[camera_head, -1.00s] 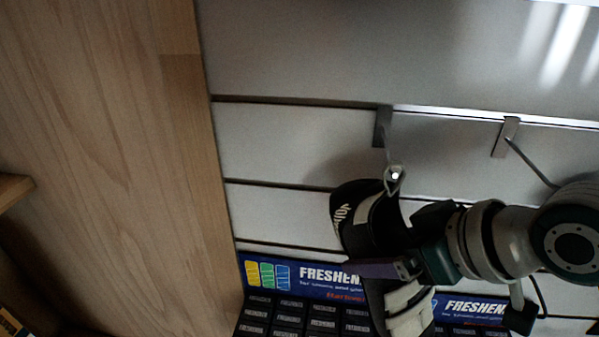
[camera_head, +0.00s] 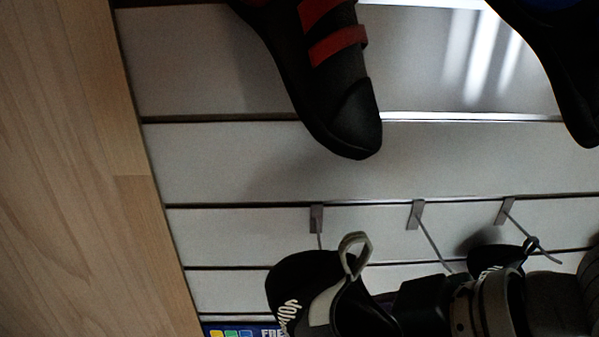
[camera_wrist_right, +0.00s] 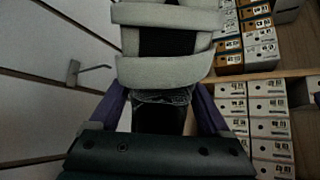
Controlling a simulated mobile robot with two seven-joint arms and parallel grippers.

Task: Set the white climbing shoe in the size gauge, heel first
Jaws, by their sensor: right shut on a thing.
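The white climbing shoe (camera_head: 322,298) is low in the head view, with its black heel, white lettering and grey pull loop showing. Its lower part is cut off by the frame edge. In the right wrist view its pale straps (camera_wrist_right: 165,70) fill the top middle. My right gripper (camera_wrist_right: 160,103) is shut on the shoe, with a purple finger on each side of it. The loop appears clear of the metal hook (camera_head: 317,218) behind it. My left gripper is not in view. I see no size gauge in either view.
A red and black shoe (camera_head: 338,70) and a dark shoe with blue (camera_head: 565,70) are above on the slatted wall (camera_head: 240,165). Another black shoe (camera_head: 492,260) is beyond my right arm. A wooden panel (camera_head: 70,170) stands left. Stacked boxes (camera_wrist_right: 262,110) fill the wrist view's right.

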